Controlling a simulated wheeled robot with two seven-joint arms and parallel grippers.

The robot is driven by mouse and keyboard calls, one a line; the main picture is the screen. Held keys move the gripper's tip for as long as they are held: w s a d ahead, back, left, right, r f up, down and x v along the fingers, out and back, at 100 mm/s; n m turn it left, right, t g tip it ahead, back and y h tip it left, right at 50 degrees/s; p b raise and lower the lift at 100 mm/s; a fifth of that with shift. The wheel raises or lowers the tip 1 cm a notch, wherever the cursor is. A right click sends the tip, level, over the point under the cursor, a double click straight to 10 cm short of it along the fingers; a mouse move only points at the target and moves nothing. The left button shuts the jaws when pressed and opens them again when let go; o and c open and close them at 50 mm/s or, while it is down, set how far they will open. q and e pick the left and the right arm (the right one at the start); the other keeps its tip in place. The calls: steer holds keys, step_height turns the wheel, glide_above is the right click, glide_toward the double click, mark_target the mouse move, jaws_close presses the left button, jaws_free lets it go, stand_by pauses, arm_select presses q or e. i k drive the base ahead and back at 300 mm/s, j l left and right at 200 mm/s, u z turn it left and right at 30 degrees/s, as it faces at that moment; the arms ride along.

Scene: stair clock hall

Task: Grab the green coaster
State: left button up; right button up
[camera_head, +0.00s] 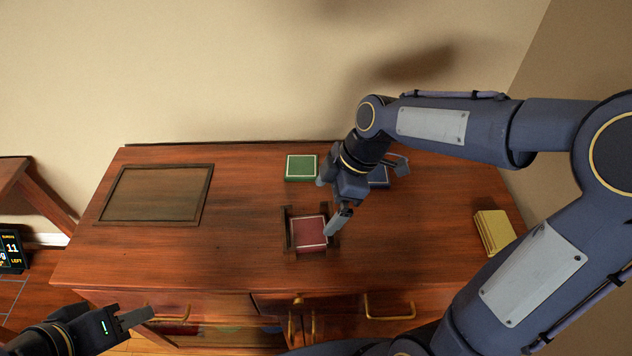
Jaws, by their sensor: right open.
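The green coaster (301,167) is a square with a pale border, lying flat near the back middle of the wooden cabinet top (240,240).
The red coaster sits in a dark wooden holder (289,238). A blue coaster (379,177) is partly hidden behind my right gripper. A framed panel (152,193) is at the left. A wall rises behind.

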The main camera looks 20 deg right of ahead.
mark_target(298, 167)
steer(key=i+j, duration=0.1)
steer(key=j, duration=0.4)
steer(key=i+j, duration=0.1)
steer(key=j, duration=0.85)
steer(key=i+u, duration=0.05)
